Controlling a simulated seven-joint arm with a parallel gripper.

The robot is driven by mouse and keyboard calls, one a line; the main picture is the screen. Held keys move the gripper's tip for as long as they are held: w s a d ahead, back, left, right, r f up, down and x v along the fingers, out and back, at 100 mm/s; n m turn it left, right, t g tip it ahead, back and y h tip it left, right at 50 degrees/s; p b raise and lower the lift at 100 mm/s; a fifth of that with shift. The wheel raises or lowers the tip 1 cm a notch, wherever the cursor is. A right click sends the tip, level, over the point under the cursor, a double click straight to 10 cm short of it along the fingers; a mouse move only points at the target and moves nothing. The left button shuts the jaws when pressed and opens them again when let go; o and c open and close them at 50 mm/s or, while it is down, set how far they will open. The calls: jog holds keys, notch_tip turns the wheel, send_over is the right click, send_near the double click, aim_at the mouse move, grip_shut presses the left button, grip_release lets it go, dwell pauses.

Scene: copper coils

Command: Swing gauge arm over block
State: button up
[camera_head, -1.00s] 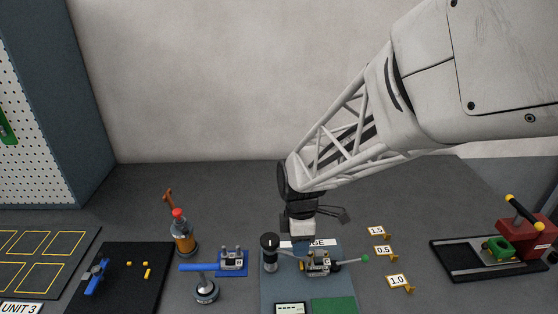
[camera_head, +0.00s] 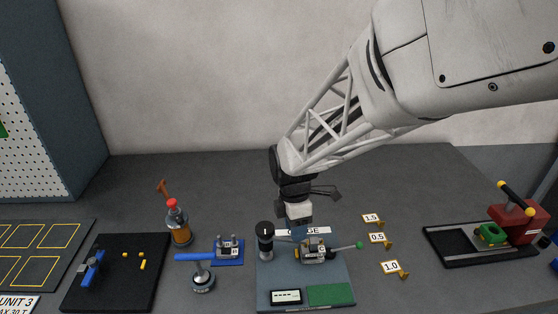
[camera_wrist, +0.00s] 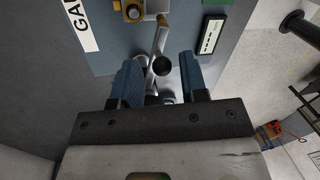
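The gauge stand is a grey-blue plate (camera_head: 268,277) with a black-topped post (camera_head: 265,238) at its left. A grey gauge arm runs from the post side toward a metal block fixture (camera_head: 313,250) on the plate. In the wrist view the gauge arm (camera_wrist: 161,38) has a yellow tip and points toward the fixture (camera_wrist: 133,11). My gripper (camera_head: 301,230) is low over the back of the plate.
A display (camera_head: 286,297) and green pad (camera_head: 330,294) lie at the plate's front. A blue-armed stand (camera_head: 203,280) and bottle (camera_head: 178,225) are left. Several gold-labelled tags (camera_head: 390,267) and a red press (camera_head: 512,226) are right.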

jog(key=shift+o, duration=0.3)
jog(key=shift+r, duration=0.1)
notch_tip(320, 180, up, 7)
jog(key=w, duration=0.1)
jog(key=shift+w+a+r, duration=0.15)
jog(key=shift+w+r, duration=0.05)
dwell(0.3)
jog(key=shift+r, duration=0.1)
jog(key=s+d+r+m+t, duration=0.2)
jog(key=s+d+r+m, duration=0.2)
jog(key=s+m, duration=0.5)
jog(key=s+d+r+m+t, duration=0.2)
jog(key=s+d+m, duration=0.4)
jog(key=s+m, duration=0.3)
jog(key=shift+s+d+r+m+t, duration=0.4)
jog(key=shift+r+m, duration=0.45)
jog(key=shift+m, duration=0.45)
jog(key=shift+o, duration=0.3)
jog(key=shift+w, duration=0.1)
dwell(1.4)
